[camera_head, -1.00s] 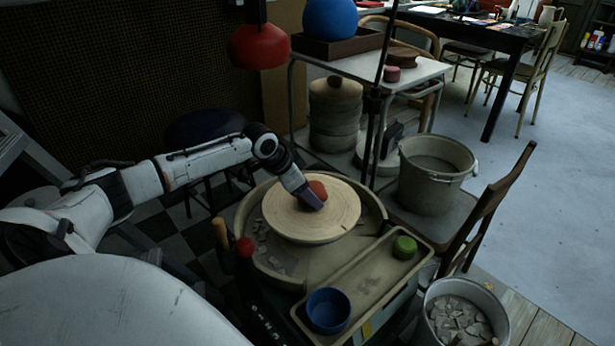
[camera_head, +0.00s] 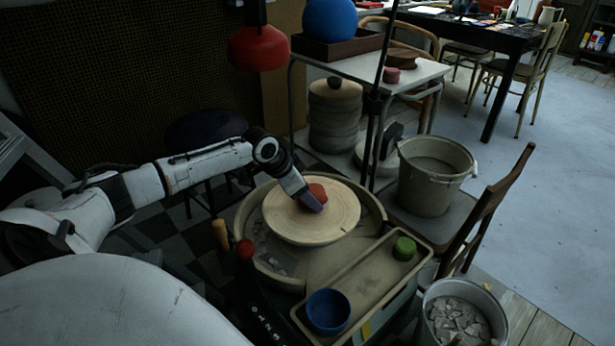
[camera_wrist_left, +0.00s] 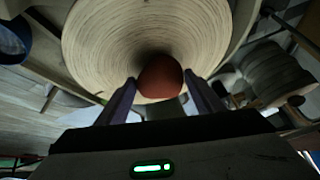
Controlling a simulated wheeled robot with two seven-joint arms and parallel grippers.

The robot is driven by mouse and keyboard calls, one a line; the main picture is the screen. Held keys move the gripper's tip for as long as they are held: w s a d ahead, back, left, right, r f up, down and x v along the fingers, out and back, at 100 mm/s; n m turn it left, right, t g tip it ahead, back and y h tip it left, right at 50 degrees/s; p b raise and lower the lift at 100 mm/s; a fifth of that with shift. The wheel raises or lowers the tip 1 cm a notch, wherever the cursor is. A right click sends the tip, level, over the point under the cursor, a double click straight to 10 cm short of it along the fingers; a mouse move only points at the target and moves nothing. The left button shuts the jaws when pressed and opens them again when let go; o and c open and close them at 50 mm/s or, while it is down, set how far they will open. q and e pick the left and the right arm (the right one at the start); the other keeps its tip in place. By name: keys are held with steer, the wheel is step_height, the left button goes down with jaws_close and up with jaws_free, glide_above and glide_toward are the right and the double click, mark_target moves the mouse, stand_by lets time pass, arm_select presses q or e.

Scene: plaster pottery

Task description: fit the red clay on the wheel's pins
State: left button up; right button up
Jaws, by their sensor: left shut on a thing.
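The red clay (camera_head: 318,191) is a small rounded lump at the middle of the pale round wheel (camera_head: 285,222). My left gripper (camera_head: 312,203) is shut on the red clay from the near left side, and its fingers hide part of the lump. In the left wrist view the red clay (camera_wrist_left: 161,77) sits between the two fingers, in front of the wheel's ringed face (camera_wrist_left: 110,40). The wheel's pins are not visible, and I cannot tell whether the clay touches the wheel. My right gripper is not in view.
A tray (camera_head: 365,285) with a blue bowl (camera_head: 328,311) and a green lump (camera_head: 404,248) lies along the wheel's near right side. A grey bucket (camera_head: 432,185) stands to the right. A red lamp (camera_head: 258,47) hangs above at the left. A wooden-handled tool (camera_head: 220,236) stands at the basin's left edge.

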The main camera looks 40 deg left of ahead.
arm_select(q)
steer(key=shift+w+f, duration=0.15)
steer(key=shift+f, duration=0.35)
stand_by(0.6)
steer(key=o, duration=2)
steer(key=shift+s+f, duration=0.25)
steer(key=p+v, duration=0.3)
steer(key=v, duration=0.7)
steer(key=shift+r, duration=0.3)
